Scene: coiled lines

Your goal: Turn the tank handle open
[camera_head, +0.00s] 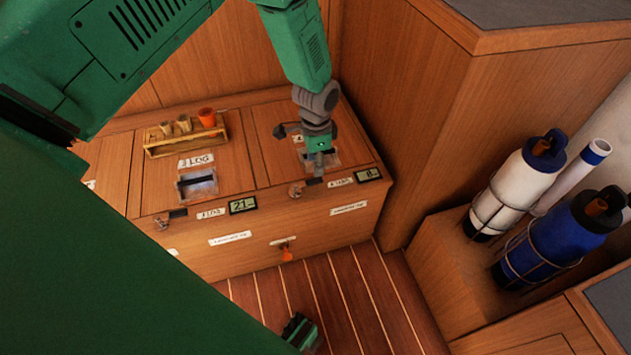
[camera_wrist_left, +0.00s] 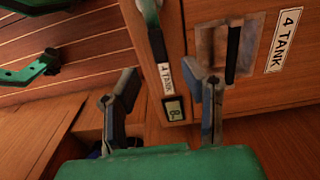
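In the head view this recess (camera_head: 332,160) is partly hidden by my left gripper. My left gripper (camera_head: 314,155) hangs over that hatch from above. In the left wrist view its two fingers (camera_wrist_left: 162,74) stand apart with nothing between them. A small metal knob (camera_head: 295,190) sits on the bench edge, left of a small display (camera_head: 368,174). An orange-tipped handle (camera_head: 286,252) is low on the bench front.
A left hatch has a similar recess (camera_head: 197,184) and display (camera_head: 243,205). A wooden rack (camera_head: 186,136) with an orange cup (camera_head: 207,117) stands behind. A tall cabinet (camera_head: 405,110) borders the right. White (camera_head: 515,185) and blue (camera_head: 555,240) cylinders stand farther right. The striped floor is mostly clear.

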